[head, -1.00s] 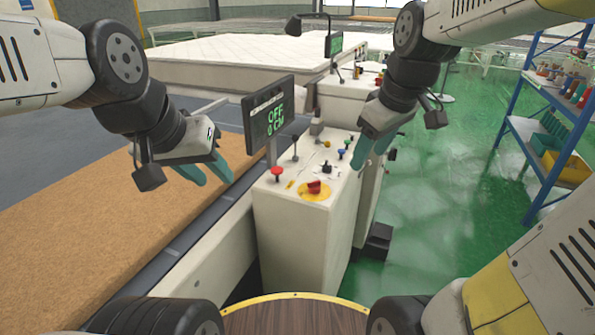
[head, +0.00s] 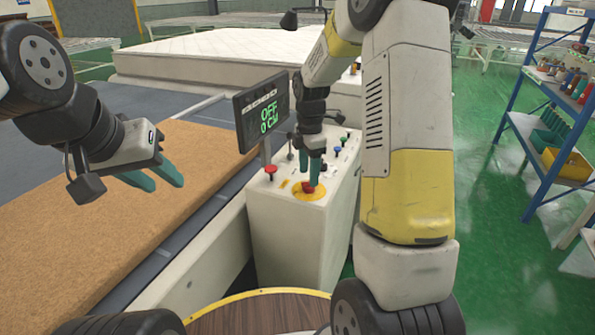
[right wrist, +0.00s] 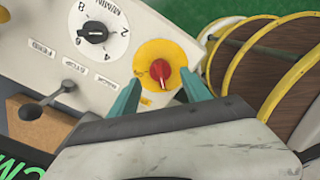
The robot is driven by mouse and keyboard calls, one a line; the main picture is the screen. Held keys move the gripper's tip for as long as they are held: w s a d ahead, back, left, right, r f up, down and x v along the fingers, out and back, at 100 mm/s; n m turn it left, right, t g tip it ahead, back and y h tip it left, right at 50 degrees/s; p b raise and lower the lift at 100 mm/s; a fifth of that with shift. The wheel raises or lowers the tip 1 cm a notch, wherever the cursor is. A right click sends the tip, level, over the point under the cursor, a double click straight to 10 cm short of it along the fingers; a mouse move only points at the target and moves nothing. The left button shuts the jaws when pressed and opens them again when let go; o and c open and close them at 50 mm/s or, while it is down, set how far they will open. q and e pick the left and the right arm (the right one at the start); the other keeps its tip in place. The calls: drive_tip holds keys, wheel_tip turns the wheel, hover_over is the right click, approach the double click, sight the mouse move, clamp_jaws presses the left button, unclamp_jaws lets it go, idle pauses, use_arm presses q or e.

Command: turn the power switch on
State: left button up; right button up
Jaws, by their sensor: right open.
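The power switch is a red rotary knob (head: 308,187) on a yellow round plate (head: 301,195) on top of the white control console (head: 285,215). In the right wrist view the red knob (right wrist: 161,71) sits on its yellow disc (right wrist: 178,52), just beyond and between my fingertips. My right gripper (head: 311,180) points down over the knob; its teal fingers are open, one each side (right wrist: 160,92). I cannot tell whether they touch it. My left gripper (head: 162,177) is open and empty over the brown board.
A black dial (right wrist: 93,33) and a lever (right wrist: 68,86) stand near the knob. A red button (head: 271,169) and green and blue buttons are also on the console. A white mattress (head: 215,60) lies behind. A blue shelf (head: 520,120) stands right, across green floor.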

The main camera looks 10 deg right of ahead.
drive_tip(key=shift+f, duration=1.85)
clamp_jaws()
